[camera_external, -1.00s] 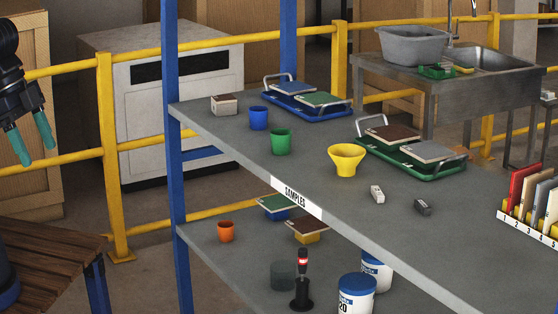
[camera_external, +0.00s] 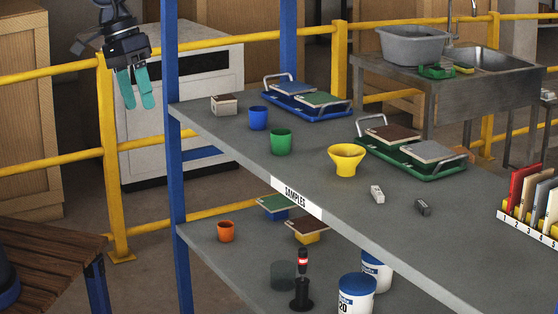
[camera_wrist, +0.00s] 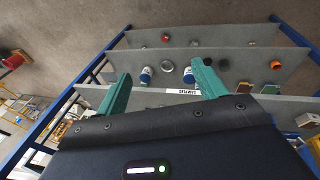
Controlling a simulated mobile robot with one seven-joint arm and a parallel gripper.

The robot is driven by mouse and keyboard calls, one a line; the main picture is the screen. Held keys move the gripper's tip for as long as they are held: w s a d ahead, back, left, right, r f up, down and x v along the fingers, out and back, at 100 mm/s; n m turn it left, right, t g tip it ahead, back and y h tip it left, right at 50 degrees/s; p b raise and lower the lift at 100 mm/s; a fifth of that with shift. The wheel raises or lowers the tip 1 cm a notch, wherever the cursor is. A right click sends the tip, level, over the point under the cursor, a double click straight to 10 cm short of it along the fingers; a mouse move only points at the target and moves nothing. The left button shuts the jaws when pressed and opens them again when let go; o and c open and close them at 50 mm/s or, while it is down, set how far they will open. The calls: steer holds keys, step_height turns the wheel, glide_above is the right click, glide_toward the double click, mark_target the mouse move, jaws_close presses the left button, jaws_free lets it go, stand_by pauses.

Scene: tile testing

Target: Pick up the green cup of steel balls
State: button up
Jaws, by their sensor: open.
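The green cup (camera_external: 280,142) stands upright on the grey upper shelf (camera_external: 240,150), just in front of and right of a blue cup (camera_external: 258,118). Its contents cannot be made out at this size. My gripper (camera_external: 136,106) hangs in the air at the upper left, left of the blue shelf post and well apart from the cup. Its two green fingers are spread, pointing down, with nothing between them. In the wrist view my gripper (camera_wrist: 161,68) also shows open and empty over the shelf unit. I cannot make out the green cup in that view.
A blue upright post (camera_external: 174,120) stands between my gripper and the cup. A yellow funnel-shaped bowl (camera_external: 345,160), a small block (camera_external: 224,104), a blue tray (camera_external: 320,113) and a green tray (camera_external: 400,165) share the shelf. An orange cup (camera_external: 226,231) is on the lower shelf.

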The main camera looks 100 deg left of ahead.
steer(key=w+a+f+n, duration=0.1)
steer(key=w+a+n, duration=0.25)
steer(key=a, duration=0.35)
steer(key=w+a+f+n+h, duration=0.1)
steer(key=w+a+n, duration=0.2)
steer(key=w+a, duration=0.35)
steer(key=w+a+f+n, duration=0.1)
steer(key=w+a+n, duration=0.15)
steer(key=a, duration=0.55)
steer(key=a+f+n, duration=0.3)
steer(key=a, duration=0.5)
steer(key=a+f+n, duration=0.3)
steer(key=a+f, duration=0.1)
steer(key=a, duration=0.5)
steer(key=a+f+n+h, duration=0.1)
steer(key=a+f+n, duration=0.2)
steer(key=a, duration=0.5)
steer(key=shift+w+a+f, duration=0.25)
steer(key=shift+w+f, duration=0.05)
steer(key=shift+f, duration=0.1)
glide_toward(286, 153)
steer(key=shift+w+f, duration=0.35)
steer(key=shift+f, duration=0.35)
steer(key=shift+s+x, duration=0.15)
steer(key=shift+x, duration=1.2)
steer(key=shift+s+x, duration=0.1)
steer(key=shift+x, duration=1.2)
steer(key=shift+f, duration=0.1)
steer(key=c, duration=1.1)
